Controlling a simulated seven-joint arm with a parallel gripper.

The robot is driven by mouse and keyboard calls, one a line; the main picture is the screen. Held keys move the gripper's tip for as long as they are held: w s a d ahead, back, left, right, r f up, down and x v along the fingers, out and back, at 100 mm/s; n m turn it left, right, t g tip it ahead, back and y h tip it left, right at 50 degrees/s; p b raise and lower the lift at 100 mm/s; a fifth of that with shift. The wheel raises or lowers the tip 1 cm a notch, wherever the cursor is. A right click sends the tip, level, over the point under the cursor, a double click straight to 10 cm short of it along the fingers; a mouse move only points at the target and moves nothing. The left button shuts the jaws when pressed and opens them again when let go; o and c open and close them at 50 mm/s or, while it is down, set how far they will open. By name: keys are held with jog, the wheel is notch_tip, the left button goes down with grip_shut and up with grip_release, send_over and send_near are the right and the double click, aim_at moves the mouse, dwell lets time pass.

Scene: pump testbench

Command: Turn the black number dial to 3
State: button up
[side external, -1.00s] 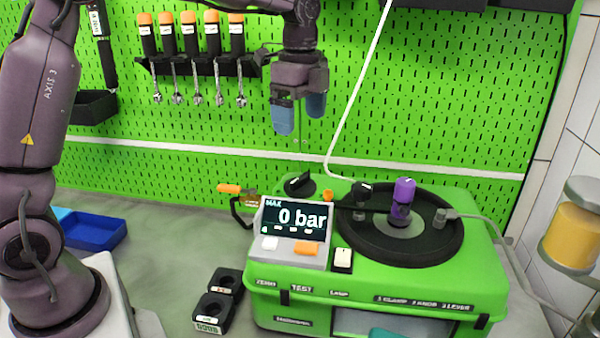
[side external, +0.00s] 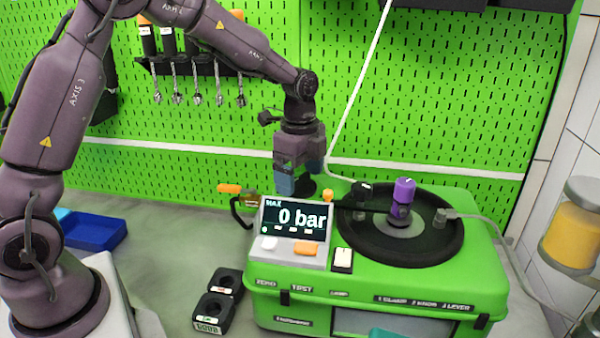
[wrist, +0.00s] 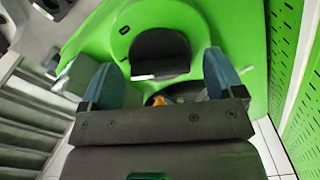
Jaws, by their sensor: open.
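The black number dial (side external: 307,186) sits on the back left of the green pump testbench (side external: 375,293), mostly hidden behind my gripper in the side view. In the wrist view the dial (wrist: 160,52) shows as a dark knob in a raised green surround, between and beyond my fingers. Its number setting is not readable. My gripper (side external: 301,178) points down at the dial with its blue fingers apart. In the wrist view the gripper (wrist: 163,78) is open and empty, one finger on each side of the dial. I cannot tell if the fingers touch it.
A display (side external: 293,219) reading 0 bar stands in front of the dial. An orange-tipped part (side external: 328,195) and a black round plate (side external: 440,247) with a purple knob (side external: 404,190) are to the right. An orange-handled valve (side external: 229,189) is to the left. The green pegboard rises behind.

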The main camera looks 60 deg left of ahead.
jog(key=c, duration=0.9)
jog(key=shift+n, duration=0.4)
jog(key=n, duration=1.4)
jog(key=shift+n, duration=0.4)
jog(key=n, duration=0.4)
jog(key=shift+r+n, duration=0.1)
jog(key=shift+n, duration=0.2)
